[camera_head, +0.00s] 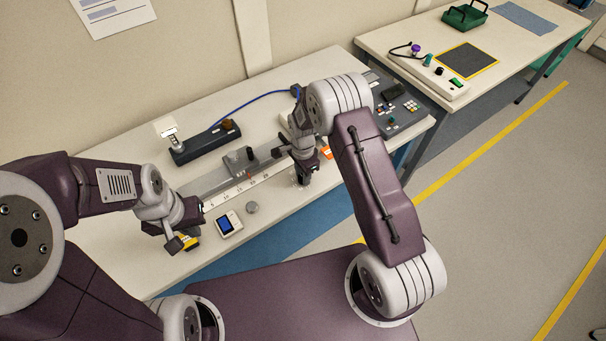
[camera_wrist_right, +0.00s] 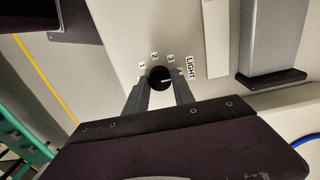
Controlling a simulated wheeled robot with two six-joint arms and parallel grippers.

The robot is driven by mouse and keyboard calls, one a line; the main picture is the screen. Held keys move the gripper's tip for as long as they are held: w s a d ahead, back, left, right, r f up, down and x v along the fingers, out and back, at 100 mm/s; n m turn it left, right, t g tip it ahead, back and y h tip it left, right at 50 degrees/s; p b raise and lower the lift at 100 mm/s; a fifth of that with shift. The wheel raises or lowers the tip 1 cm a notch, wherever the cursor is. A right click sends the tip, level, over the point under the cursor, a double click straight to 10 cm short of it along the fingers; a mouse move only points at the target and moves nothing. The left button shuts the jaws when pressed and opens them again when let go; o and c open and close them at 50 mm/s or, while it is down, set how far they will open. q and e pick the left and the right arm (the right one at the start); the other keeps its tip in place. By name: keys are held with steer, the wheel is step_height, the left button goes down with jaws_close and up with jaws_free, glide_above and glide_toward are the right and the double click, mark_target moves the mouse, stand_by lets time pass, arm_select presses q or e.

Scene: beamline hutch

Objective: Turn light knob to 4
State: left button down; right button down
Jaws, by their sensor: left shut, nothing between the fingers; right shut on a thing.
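The light knob (camera_wrist_right: 159,77) is a small round black knob on a pale panel in the right wrist view. A short white line on the knob points right. My right gripper (camera_wrist_right: 159,92) is shut on the knob, one finger on each side. In the head view my right gripper (camera_head: 303,178) hides the knob. My left gripper (camera_head: 176,243) is shut and empty near the table's front left.
On the table (camera_head: 300,205) lie a long ruler (camera_head: 240,190), a blue-screened meter (camera_head: 229,223), a small grey cylinder (camera_head: 252,207) and a black box with a blue cable (camera_head: 205,143). A button panel (camera_head: 398,113) stands behind my right arm.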

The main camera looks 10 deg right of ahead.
steer(key=shift+s+f, duration=0.1)
steer(key=shift+s, duration=0.05)
steer(key=c, duration=1.1)
jaws_free()
steer(key=shift+o, duration=0.2)
steer(key=shift+a, duration=0.1)
step_height(320, 180, up, 9)
steer(key=shift+f, duration=0.1)
steer(key=shift+r, duration=0.2)
